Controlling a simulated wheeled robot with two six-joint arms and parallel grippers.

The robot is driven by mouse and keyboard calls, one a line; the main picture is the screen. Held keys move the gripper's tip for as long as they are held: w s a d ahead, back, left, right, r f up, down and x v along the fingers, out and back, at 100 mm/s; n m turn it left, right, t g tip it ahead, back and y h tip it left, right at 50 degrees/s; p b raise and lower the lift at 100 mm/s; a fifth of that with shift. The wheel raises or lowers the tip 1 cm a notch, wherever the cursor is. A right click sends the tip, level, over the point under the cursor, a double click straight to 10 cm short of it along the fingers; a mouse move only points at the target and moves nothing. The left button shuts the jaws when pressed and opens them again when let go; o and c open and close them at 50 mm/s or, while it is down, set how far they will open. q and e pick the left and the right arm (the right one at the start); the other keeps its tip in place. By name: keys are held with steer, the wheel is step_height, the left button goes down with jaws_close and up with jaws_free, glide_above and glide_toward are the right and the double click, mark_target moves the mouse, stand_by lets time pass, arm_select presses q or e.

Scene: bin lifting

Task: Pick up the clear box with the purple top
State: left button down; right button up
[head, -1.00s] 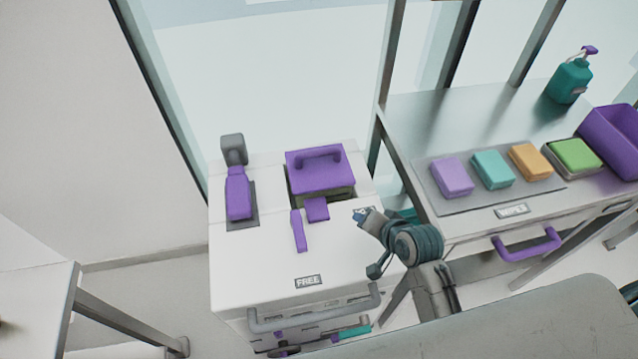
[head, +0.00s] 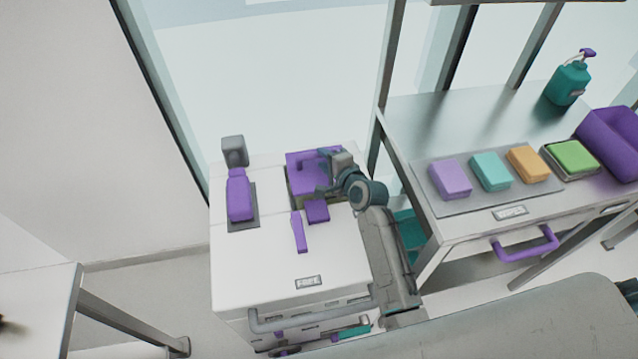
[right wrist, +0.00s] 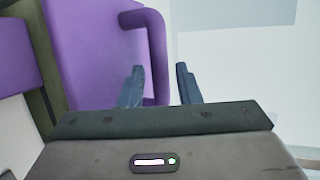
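The clear box with the purple top (head: 303,162) stands at the back right of the white cart top. Its purple lid has a raised handle, which shows in the right wrist view (right wrist: 156,50); the box's see-through side looks dark olive. My right gripper (head: 323,178) is over the right part of the lid and hides part of the handle. In the right wrist view, its two fingers (right wrist: 160,75) are apart, with the handle's bar appearing between them and room on the right side. I cannot tell whether a finger touches it. My left gripper is not in view.
On the white cart (head: 255,262) are a purple bottle-like item (head: 239,195), a grey block (head: 234,150) and small purple pieces (head: 317,211) in front of the box. A metal table (head: 440,125) with coloured blocks stands close on the right.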

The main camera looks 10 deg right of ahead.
mark_target(320, 156)
steer(key=x, duration=0.4)
steer(key=shift+s, duration=0.1)
steer(key=shift+c, duration=0.4)
jaws_close()
stand_by(0.4)
stand_by(0.5)
steer(key=shift+d+r, duration=0.1)
steer(key=shift+r, duration=0.05)
